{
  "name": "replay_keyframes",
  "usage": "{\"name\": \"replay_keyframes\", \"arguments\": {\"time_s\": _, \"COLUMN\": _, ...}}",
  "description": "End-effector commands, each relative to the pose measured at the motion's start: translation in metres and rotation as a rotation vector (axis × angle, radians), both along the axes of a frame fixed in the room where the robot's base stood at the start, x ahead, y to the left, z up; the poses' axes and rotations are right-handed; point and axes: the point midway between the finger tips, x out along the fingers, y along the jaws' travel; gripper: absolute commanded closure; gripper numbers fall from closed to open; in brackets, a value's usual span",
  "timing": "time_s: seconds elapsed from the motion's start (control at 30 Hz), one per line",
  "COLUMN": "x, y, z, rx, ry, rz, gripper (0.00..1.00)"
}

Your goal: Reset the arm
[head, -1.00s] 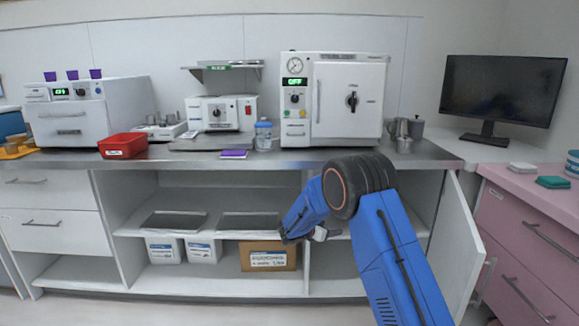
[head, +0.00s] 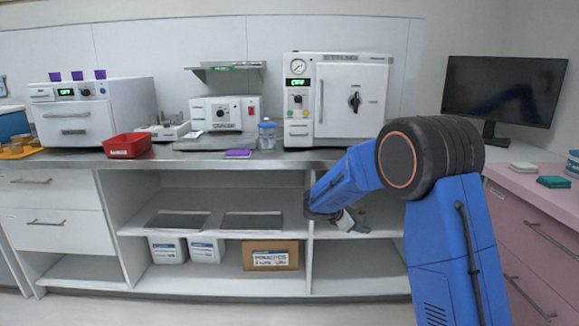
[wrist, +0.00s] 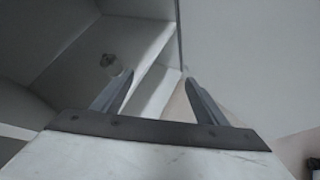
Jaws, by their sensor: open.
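My blue arm (head: 440,240) reaches in front of the open lower cabinet in the head view. My gripper (head: 345,220) hangs in front of the right compartment, partly hidden by the arm. In the wrist view my gripper (wrist: 155,85) has its two fingers spread apart, with nothing between them. Beyond the fingers lie the white shelves (wrist: 125,50) and a white panel.
Trays (head: 252,220), white boxes and a cardboard box (head: 271,255) sit on the cabinet shelves. A small object (wrist: 111,64) stands inside the cabinet.

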Motion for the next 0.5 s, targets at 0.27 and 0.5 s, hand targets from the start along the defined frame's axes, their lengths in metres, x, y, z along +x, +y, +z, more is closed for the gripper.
{"name": "replay_keyframes", "arguments": {"time_s": 0.27, "x": -0.083, "y": -0.042, "z": 0.051, "rx": 0.203, "ry": -0.101, "rz": -0.210, "gripper": 0.33}}
{"name": "replay_keyframes", "arguments": {"time_s": 0.5, "x": -0.157, "y": -0.066, "z": 0.080, "rx": 0.378, "ry": -0.186, "rz": -0.389, "gripper": 0.33}}
